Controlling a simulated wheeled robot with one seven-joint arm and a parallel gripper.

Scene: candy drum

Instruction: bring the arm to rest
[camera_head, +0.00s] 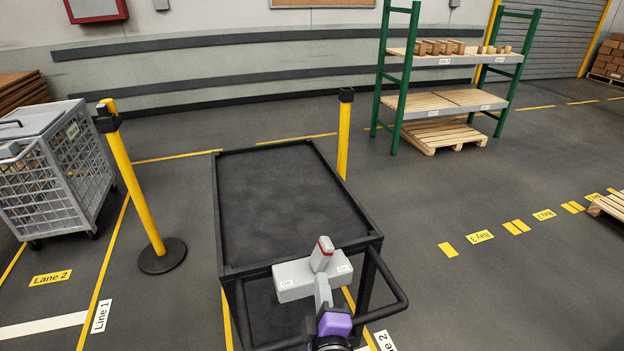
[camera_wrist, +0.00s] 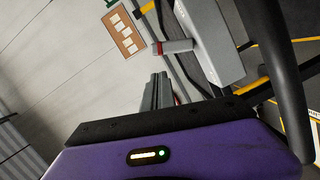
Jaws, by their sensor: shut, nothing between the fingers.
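My gripper (camera_head: 322,284) is in front of a grey switch box (camera_head: 292,282) in the head view, with its purple wrist below. Its grey fingers are together and empty in the wrist view (camera_wrist: 158,88). Labels on the box read Off at left and On at right. Whether the fingers touch the box is unclear in the head view.
The box is at the near edge of a black cart (camera_head: 217,215) with an empty top and a push handle (camera_head: 386,290) at right. Yellow posts stand left (camera_head: 135,185) and behind (camera_head: 344,135). A wire cage trolley (camera_head: 60,180) is at far left.

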